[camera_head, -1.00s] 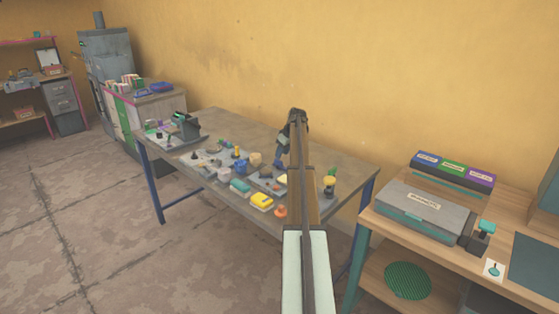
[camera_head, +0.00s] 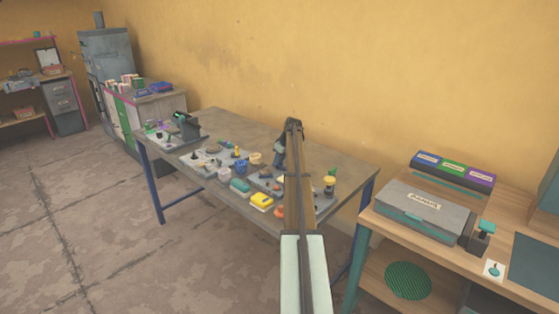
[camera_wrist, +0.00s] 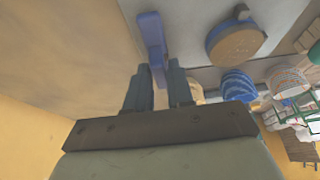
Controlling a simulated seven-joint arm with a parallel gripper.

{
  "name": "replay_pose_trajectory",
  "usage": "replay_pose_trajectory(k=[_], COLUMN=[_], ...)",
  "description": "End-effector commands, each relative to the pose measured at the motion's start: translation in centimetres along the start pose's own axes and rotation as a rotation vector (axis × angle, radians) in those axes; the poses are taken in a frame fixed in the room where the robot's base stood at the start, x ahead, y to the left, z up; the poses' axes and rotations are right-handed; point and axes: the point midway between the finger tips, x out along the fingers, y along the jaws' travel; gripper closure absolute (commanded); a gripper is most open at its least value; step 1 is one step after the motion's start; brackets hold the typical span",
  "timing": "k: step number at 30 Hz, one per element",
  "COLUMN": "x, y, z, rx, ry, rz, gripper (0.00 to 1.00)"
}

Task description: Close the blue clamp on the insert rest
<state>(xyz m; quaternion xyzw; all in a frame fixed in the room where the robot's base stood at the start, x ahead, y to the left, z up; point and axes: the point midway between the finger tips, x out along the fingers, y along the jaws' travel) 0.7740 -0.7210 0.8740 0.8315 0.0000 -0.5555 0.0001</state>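The blue clamp (camera_wrist: 152,38) shows in the wrist view as a long blue bar over a grey plate (camera_wrist: 200,58). Its lower end lies at the gap between the fingertips of my gripper (camera_wrist: 159,78). The fingers stand a little apart. I cannot tell whether they touch or grip the bar. In the head view my gripper (camera_head: 279,155) is low over the cluttered table (camera_head: 225,120), pointing down. The clamp cannot be made out there, and my arm hides part of that area.
In the wrist view a blue round piece with a brown top (camera_wrist: 235,42) and a ribbed blue cup (camera_wrist: 238,84) lie right of the clamp. A bench with a grey case (camera_head: 424,210) stands at right.

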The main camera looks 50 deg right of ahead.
Motion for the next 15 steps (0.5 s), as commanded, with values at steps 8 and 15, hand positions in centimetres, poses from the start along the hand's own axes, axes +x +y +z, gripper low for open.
replay_pose_trajectory(k=[8,15], x=[0.01,0.06], y=[0.00,-0.03], z=[0.03,0.06], rx=[0.000,0.004], ry=[-0.001,-0.001], rz=[0.000,0.001], gripper=[1.00,1.00])
